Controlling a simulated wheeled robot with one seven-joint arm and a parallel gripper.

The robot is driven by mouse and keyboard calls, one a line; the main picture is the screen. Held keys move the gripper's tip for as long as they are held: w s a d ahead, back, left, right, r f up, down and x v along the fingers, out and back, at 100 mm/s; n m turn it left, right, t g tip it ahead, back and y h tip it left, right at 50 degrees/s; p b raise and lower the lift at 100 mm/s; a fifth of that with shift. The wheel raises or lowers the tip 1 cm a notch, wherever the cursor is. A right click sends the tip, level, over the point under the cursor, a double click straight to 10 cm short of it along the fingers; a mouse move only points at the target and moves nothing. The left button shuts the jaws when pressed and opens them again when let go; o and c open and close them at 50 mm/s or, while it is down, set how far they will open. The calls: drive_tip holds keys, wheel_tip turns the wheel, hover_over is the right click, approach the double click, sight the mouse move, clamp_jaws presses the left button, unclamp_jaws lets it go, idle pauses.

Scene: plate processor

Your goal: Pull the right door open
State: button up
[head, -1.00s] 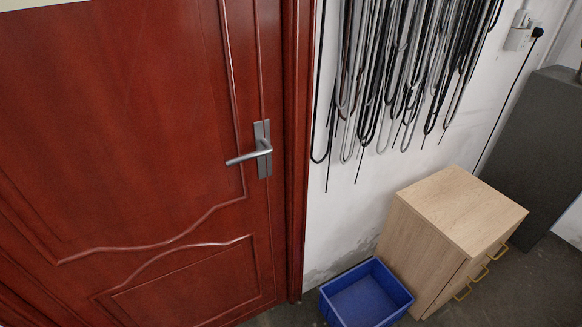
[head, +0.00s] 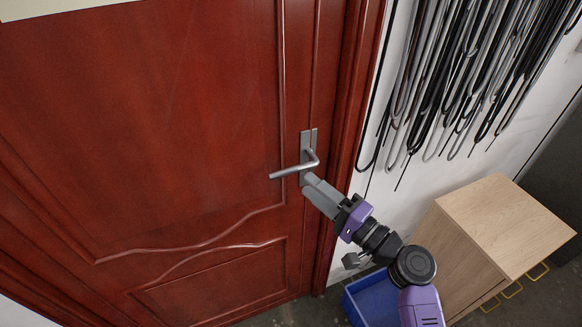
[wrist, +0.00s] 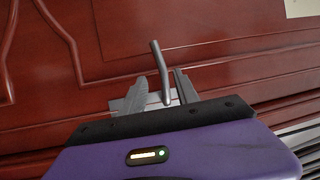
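The red wooden door (head: 180,130) stands closed in its frame. Its silver lever handle (head: 290,171) sticks out to the left from a metal plate (head: 308,140) near the door's right edge. My gripper (head: 311,181) reaches up from the lower right, its fingers just below the lever's pivot end. In the wrist view my gripper (wrist: 160,77) is open, with one finger on each side of the handle (wrist: 160,70) near its base. A gap shows on both sides of the handle. Whether a finger touches the door plate I cannot tell.
A red door frame (head: 352,140) runs along the right of the door. Cables (head: 460,80) hang on the white wall beyond. A wooden cabinet (head: 505,225) and a blue bin (head: 372,300) stand at the lower right, the bin partly behind my arm.

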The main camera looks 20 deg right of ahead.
sight(291, 170)
drive_tip(key=p+x, duration=0.1)
drive_tip(key=x, duration=0.6)
drive_tip(key=shift+w+r+p, duration=0.1)
drive_tip(key=shift+w+p, duration=0.05)
drive_tip(key=shift+p, duration=0.25)
clamp_jaws()
idle(1.0)
